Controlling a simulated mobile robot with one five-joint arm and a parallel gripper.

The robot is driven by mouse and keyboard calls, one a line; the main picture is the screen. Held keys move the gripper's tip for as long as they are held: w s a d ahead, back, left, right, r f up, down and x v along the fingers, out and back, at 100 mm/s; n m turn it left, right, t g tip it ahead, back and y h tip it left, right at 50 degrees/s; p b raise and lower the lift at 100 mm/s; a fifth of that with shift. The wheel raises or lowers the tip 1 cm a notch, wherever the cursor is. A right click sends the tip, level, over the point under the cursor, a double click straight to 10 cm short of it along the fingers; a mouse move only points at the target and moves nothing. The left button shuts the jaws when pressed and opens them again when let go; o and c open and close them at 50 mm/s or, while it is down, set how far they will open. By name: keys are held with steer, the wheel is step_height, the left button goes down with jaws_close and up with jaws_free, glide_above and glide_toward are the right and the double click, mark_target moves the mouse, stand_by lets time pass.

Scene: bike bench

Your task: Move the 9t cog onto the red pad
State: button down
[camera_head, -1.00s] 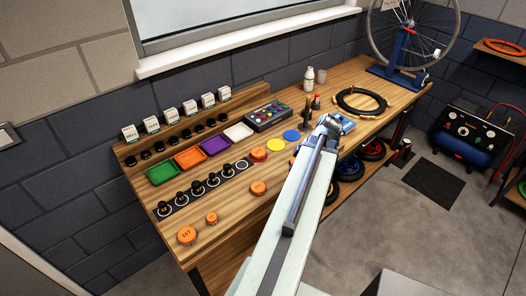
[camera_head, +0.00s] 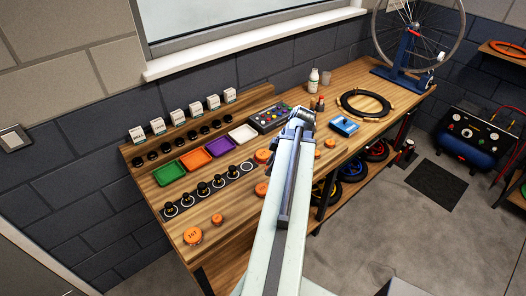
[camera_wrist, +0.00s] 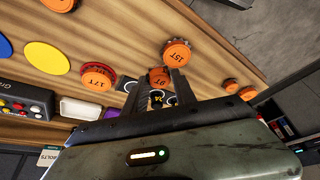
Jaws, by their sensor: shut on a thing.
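The 9t cog (camera_wrist: 160,76), orange and marked 9T, shows between the fingertips of my gripper (camera_wrist: 158,80) in the wrist view. My gripper is shut on it, above the bench. In the head view the arm's end (camera_head: 301,116) is over the bench, and the cog is hidden there. A yellow pad (camera_wrist: 47,57) and a blue pad (camera_wrist: 5,46) lie left in the wrist view. An orange 17T cog (camera_wrist: 98,77) lies beside the yellow pad; a dark reddish edge shows under it, and I cannot tell what it is.
A 15T cog (camera_wrist: 177,55) lies near the bench's front. Green (camera_head: 169,173), orange (camera_head: 196,159), purple and white trays stand behind a strip of black-knobbed pieces (camera_head: 204,188). A blue box (camera_head: 344,126) and a black ring (camera_head: 366,104) lie to the right.

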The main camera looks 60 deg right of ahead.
steer(key=b, duration=0.1)
glide_above(261, 153)
steer(key=s, duration=0.2)
steer(key=shift+w+d+f, duration=0.1)
steer(key=shift+f, duration=0.65)
steer(key=f+b, duration=0.4)
steer(key=shift+w+d, duration=0.2)
steer(key=shift+r, duration=0.25)
steer(key=shift+f, duration=0.15)
steer(key=c, duration=1)
jaws_free()
